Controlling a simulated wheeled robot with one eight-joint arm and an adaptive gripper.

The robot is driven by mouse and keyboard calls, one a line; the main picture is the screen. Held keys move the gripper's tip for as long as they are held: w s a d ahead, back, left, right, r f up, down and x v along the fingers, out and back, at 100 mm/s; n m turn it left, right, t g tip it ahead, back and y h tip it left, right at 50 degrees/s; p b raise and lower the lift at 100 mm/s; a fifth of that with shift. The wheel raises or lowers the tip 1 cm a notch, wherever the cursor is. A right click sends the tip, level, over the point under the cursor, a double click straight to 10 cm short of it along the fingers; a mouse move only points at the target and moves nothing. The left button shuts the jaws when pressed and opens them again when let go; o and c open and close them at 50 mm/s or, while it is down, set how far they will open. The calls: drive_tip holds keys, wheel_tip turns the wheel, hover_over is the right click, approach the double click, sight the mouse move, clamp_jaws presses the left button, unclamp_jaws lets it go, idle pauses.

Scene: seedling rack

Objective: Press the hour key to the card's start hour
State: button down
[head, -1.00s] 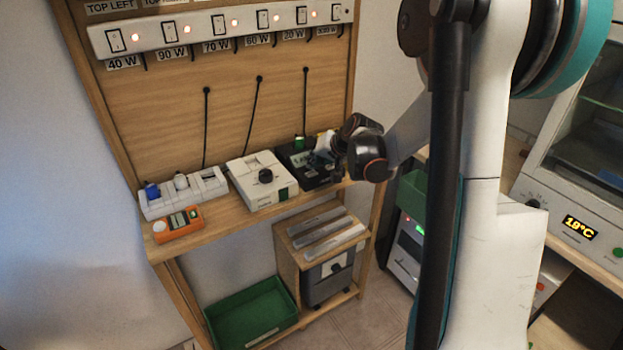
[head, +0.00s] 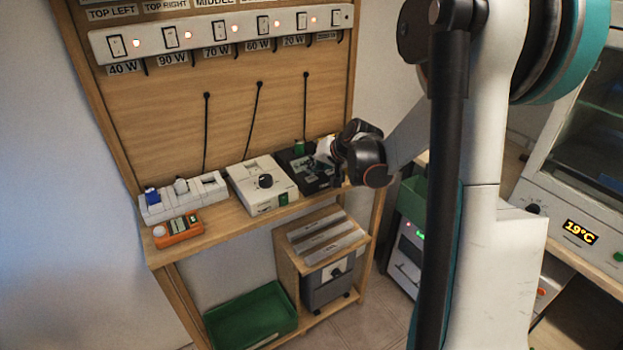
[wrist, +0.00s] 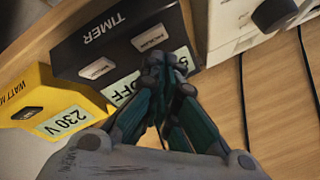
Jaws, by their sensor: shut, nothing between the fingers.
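The black timer (wrist: 120,45) lies ahead of my gripper in the wrist view, labelled TIMER, with two light keys (wrist: 149,37) and (wrist: 97,68) with lettering too small to read surely. Its pale display (wrist: 122,88) is partly covered by my fingers; "OFF" shows on it. In the head view the timer (head: 296,158) sits on the shelf, partly hidden behind my gripper (head: 318,165). I cannot make out the start-hour card in either view.
A yellow watt meter (wrist: 50,105) reading 230 V stands left of the timer in the wrist view. A white box with a black knob (head: 265,182) stands beside the timer. A power strip (head: 183,197) and an orange meter (head: 178,230) sit farther left. A green tray (head: 250,316) is below.

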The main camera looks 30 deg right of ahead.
sight(314, 177)
drive_tip(key=shift+f, duration=0.1)
idle(0.3)
drive_tip(key=shift+f+b, duration=0.35)
drive_tip(key=shift+f, duration=0.3)
idle(0.6)
drive_tip(key=shift+r, duration=0.8)
drive_tip(key=shift+p, duration=0.3)
drive_tip(key=shift+r+p, duration=1.65)
drive_tip(key=shift+r, duration=0.85)
